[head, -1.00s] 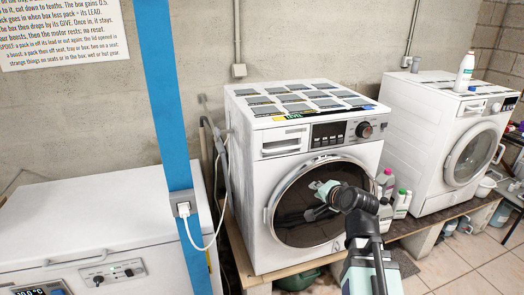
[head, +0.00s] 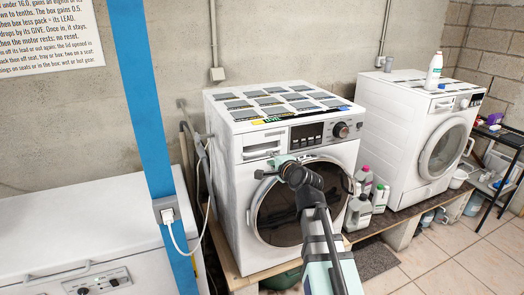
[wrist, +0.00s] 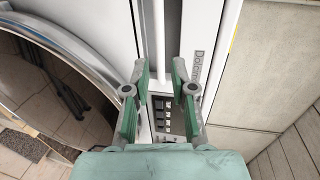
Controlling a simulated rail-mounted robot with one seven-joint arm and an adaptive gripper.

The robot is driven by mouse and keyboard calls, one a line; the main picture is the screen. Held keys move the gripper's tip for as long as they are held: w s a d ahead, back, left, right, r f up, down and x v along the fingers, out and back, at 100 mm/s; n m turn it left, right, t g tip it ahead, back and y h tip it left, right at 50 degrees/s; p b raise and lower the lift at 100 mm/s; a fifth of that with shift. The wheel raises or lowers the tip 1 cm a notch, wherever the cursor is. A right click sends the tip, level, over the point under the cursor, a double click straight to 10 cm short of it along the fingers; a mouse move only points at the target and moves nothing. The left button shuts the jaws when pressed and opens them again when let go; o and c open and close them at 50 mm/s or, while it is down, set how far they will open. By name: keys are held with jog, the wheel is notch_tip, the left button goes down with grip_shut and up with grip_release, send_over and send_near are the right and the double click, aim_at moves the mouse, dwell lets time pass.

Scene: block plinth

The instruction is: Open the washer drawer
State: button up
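The washer (head: 235,225) stands at the middle of the head view, with its detergent drawer (head: 262,147) at the upper left of its front. The drawer looks closed. My gripper (head: 272,166) is in front of the washer, just below the drawer in the picture. In the wrist view my gripper (wrist: 161,78) is open, with one green-padded finger on each side of a long white bar, which seems to be the drawer's handle (wrist: 158,40). I cannot tell whether the fingers touch it. The drawer also shows in the wrist view (wrist: 172,22).
The round door (head: 290,225) lies below my gripper. Bottles (head: 362,205) stand right of the washer, before a second machine (head: 410,130). A white chest (head: 80,225) and a blue post (head: 145,110) are at the left. Flat tiles cover the washer's top.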

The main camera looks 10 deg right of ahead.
aim_at(263, 152)
jog(key=p+x, duration=0.1)
jog(key=x, duration=0.6)
jog(key=shift+w+a+p, duration=0.1)
jog(key=shift+w+p, duration=0.2)
jog(key=shift+w, duration=0.05)
jog(key=shift+w+a+f, duration=0.15)
jog(key=shift+w+f, duration=0.05)
jog(key=shift+w, duration=0.45)
grip_shut()
